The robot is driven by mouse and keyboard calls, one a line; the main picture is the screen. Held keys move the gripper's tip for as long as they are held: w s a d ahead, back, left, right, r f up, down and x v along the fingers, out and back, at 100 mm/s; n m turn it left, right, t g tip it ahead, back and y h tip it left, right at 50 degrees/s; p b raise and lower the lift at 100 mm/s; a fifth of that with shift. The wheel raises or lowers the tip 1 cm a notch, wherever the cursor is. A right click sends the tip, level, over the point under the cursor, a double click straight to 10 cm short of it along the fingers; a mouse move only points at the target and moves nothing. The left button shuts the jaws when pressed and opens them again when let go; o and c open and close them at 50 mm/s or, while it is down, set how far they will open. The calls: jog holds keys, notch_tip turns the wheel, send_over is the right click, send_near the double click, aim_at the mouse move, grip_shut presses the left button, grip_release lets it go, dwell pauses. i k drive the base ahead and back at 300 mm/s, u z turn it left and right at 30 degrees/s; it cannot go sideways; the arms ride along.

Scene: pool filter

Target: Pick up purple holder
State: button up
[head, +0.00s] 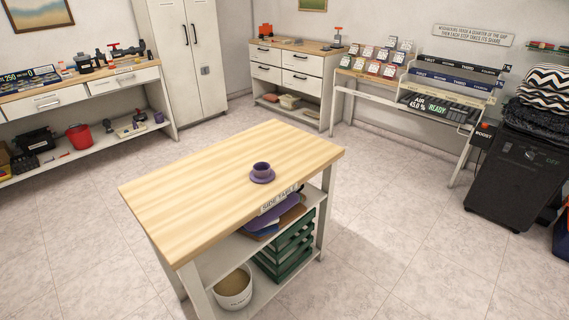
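A small purple holder (262,176) stands upright on the light wooden top of the side table (190,195), towards the table's right end. It looks like a short cup on a wide round base, with a darker hollow at its top. Nothing touches or covers it. Another small purple item (159,117) sits on the lower shelf of the left workbench; it is too small to make out. My gripper is not in view.
Below the side table's top are folded cloths (275,217), green crates (288,245) and a white bucket (233,288). The rest of the tabletop is bare. Tiled floor (390,220) is clear around the table. A black bin (515,180) stands at right.

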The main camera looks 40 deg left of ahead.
aim_at(262, 173)
jog(key=u, duration=0.25)
jog(key=i, duration=1.15)
jog(key=u, duration=0.4)
